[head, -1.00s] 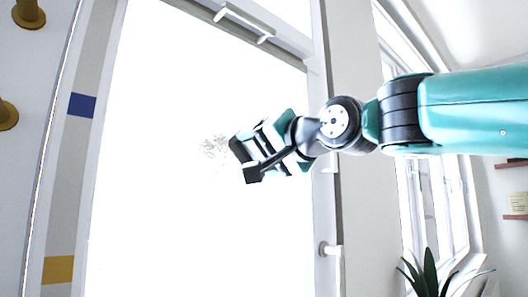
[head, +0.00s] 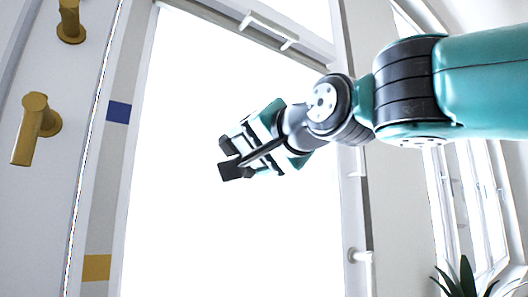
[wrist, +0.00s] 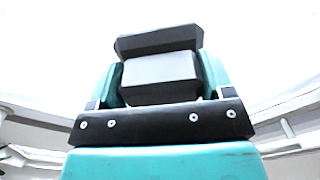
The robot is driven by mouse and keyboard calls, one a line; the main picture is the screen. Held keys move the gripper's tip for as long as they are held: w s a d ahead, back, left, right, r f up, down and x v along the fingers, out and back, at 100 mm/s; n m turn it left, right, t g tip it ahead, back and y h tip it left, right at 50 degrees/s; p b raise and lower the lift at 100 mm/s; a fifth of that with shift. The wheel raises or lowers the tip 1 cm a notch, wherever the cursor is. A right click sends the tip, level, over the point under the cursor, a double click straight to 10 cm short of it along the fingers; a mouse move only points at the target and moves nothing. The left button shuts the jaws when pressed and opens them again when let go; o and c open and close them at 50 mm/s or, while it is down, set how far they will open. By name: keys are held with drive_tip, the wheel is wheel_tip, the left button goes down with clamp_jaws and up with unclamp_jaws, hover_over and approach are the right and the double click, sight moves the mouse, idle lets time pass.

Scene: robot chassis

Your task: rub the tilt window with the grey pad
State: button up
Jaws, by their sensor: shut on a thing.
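The tilt window (head: 200,235) is a tall, very bright pane in a white frame, filling the middle of the head view. My gripper (head: 230,158) is in front of its upper part, reaching in from the right. It is shut on the grey pad (wrist: 160,78), a block seen between the jaws in the wrist view. In the head view the pad is hard to tell from the dark fingertips. I cannot tell whether the pad touches the glass. No marks show on the visible glass; the part behind the gripper is hidden.
A white bar handle (head: 268,28) is on the top frame, and a white window handle (head: 360,256) is at the lower right. Brass knobs (head: 38,125) are on the panel at left. A plant (head: 465,280) stands at the lower right.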

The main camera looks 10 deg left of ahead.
drive_tip(key=shift+s+a, duration=1.4)
drive_tip(key=shift+s, duration=0.1)
drive_tip(key=shift+w+d+r, duration=0.25)
drive_tip(key=shift+w+d, duration=0.45)
drive_tip(key=shift+w, duration=0.15)
drive_tip(key=shift+w+d+r, duration=0.2)
drive_tip(key=shift+w+d, duration=0.5)
drive_tip(key=shift+w, duration=0.1)
drive_tip(key=shift+w+d+r, duration=0.25)
drive_tip(key=shift+w+d, duration=0.45)
drive_tip(key=shift+w, duration=0.15)
drive_tip(key=w+d, duration=0.3)
drive_tip(key=w, duration=0.1)
drive_tip(key=shift+d+p, duration=0.4)
drive_tip(key=b+v, duration=0.3)
drive_tip(key=v, duration=0.3)
